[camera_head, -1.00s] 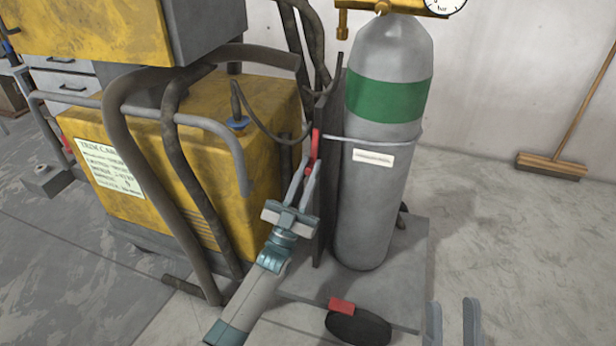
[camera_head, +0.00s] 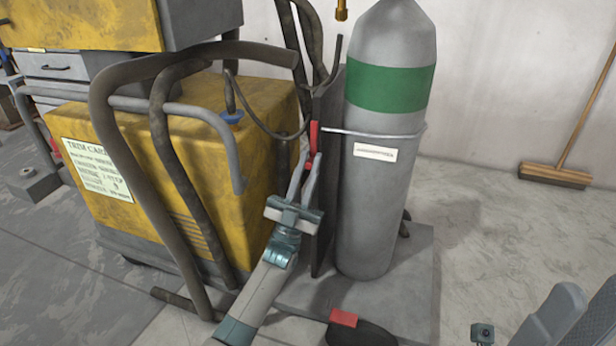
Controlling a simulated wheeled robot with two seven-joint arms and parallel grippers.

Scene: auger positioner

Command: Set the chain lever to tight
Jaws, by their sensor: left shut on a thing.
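The red chain lever (camera_head: 314,134) stands nearly upright at the left side of the grey gas cylinder (camera_head: 380,218), beside the dark back plate. A thin chain or band (camera_head: 372,137) runs from near the lever around the cylinder. My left gripper (camera_head: 311,164) reaches up from below and is shut on the lever's lower part; its fingertips hide some of it. My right gripper (camera_head: 576,318) is at the bottom right corner, partly cut off. Its two grey fingers are apart and empty.
A yellow machine (camera_head: 180,165) with grey handle rails and dark hoses (camera_head: 175,170) stands close on the left. The cylinder stands on a grey base plate (camera_head: 415,265) with a red pedal (camera_head: 343,318) in front. A broom (camera_head: 555,174) leans at the right wall.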

